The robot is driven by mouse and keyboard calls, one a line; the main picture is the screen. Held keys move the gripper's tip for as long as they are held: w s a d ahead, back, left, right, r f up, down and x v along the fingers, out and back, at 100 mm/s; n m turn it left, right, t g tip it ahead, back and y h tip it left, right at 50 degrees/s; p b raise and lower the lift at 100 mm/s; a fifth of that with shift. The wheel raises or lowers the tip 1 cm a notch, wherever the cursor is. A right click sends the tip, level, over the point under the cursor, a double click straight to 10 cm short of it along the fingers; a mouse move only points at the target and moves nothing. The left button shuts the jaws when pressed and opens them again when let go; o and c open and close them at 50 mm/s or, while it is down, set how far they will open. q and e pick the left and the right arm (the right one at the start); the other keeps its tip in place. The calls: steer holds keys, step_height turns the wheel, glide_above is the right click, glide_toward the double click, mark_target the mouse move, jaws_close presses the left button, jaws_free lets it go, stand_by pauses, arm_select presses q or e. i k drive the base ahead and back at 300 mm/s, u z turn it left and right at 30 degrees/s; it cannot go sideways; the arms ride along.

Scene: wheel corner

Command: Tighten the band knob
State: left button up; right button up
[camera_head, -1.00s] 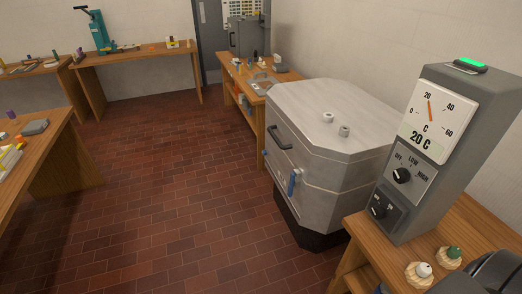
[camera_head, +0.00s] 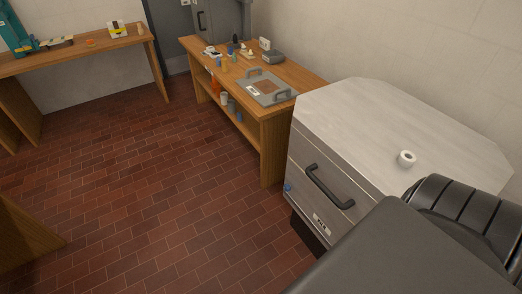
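I see no band knob that I can make out in this view. Neither gripper shows. A dark grey link, which looks like part of my own arm, fills the lower right and hides part of the big grey metal cabinet (camera_head: 370,120). The cabinet has a black bar handle (camera_head: 329,187) on its front and a white ring-shaped fitting (camera_head: 406,158) on its top.
A wooden bench (camera_head: 275,127) stands beyond the cabinet, with a metal tray (camera_head: 249,90) with handles and several small items on it. Another wooden table (camera_head: 70,59) holds a teal device (camera_head: 15,28). The red brick floor (camera_head: 160,190) between them is clear.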

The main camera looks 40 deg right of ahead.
mark_target(287, 187)
steer(key=i, duration=3.65)
steer(key=z, duration=3.15)
